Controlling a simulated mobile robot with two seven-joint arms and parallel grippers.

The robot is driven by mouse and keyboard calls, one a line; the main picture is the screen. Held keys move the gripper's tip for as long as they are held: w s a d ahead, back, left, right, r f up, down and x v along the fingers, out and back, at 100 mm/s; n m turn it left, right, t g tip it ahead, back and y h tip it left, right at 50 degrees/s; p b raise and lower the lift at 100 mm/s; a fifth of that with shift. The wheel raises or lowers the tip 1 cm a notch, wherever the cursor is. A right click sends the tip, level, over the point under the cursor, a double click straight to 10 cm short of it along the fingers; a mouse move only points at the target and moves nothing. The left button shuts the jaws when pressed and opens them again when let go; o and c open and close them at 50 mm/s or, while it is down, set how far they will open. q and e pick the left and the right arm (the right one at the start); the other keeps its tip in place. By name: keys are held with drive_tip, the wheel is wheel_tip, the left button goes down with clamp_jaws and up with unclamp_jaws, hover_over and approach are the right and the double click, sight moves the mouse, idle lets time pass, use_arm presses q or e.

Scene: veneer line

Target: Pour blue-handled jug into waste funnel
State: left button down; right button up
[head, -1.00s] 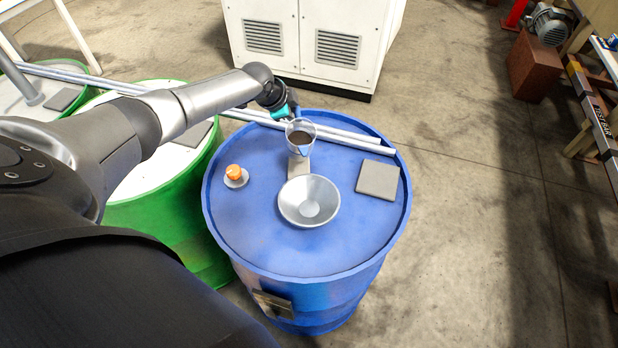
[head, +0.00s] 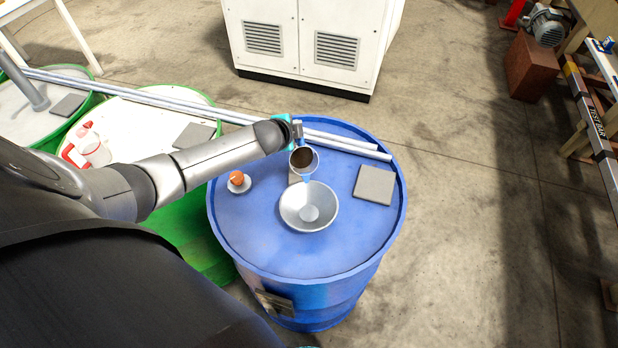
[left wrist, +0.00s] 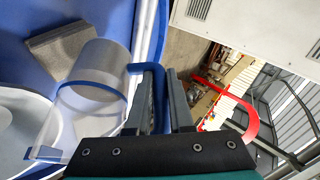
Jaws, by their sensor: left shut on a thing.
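The clear blue-handled jug (head: 304,159) is held above the blue drum, just behind the waste funnel. Its mouth tilts toward the funnel, and dark brown contents show inside. The waste funnel (head: 309,207) is a wide grey metal bowl on the drum top. My left gripper (head: 297,128) is at the far side of the jug. In the left wrist view, my fingers (left wrist: 168,98) are shut on the blue handle, with the clear jug (left wrist: 100,72) to their left. The funnel's pale rim (left wrist: 22,100) is partly hidden by the jug. My right gripper is out of view.
The blue drum (head: 270,240) also carries an orange-capped item (head: 237,181) left of the funnel and a grey square plate (head: 374,184) at right. Metal pipes (head: 345,146) cross its back. A red-handled clear jug (head: 85,150) stands on the green drum (head: 135,125).

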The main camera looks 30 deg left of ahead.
sight(302, 146)
use_arm(q)
drive_tip(key=shift+s+d+r+m+t+y+b, duration=0.2)
drive_tip(key=shift+s+d+r+t+y+b, duration=0.25)
drive_tip(key=shift+b, duration=1.1)
drive_tip(key=shift+s+d+m+t+y+b, duration=0.1)
drive_tip(key=shift+s+m+t+y+b, duration=0.4)
drive_tip(key=shift+b, duration=1)
drive_tip(key=shift+w+r+n+t, duration=0.2)
drive_tip(key=shift+w+n+t, duration=0.05)
drive_tip(key=shift+w+n, duration=0.05)
drive_tip(key=shift+s+d+r+t+b, duration=0.2)
drive_tip(key=shift+d+r+t+b, duration=0.05)
drive_tip(key=shift+r+t+b, duration=0.15)
drive_tip(key=shift+s+d+r+y+b, duration=0.2)
drive_tip(key=shift+s+r+y+b, duration=0.05)
drive_tip(key=shift+r+b, duration=0.1)
drive_tip(key=shift+s+d+r+m+t+y+b, duration=0.15)
drive_tip(key=shift+s+d+r+m+t+b, duration=0.1)
drive_tip(key=shift+s+d+r+t+b, duration=0.25)
drive_tip(key=shift+s+d+r+m+t+y+b, duration=0.15)
drive_tip(key=shift+s+d+r+m+t+b, duration=0.1)
drive_tip(key=shift+s+d+t+b, duration=0.35)
idle(0.3)
drive_tip(key=shift+s+d+r+m+t+y+b, duration=0.35)
drive_tip(key=shift+s+d+r+t+b, duration=0.45)
drive_tip(key=shift+b, duration=1.25)
idle(0.5)
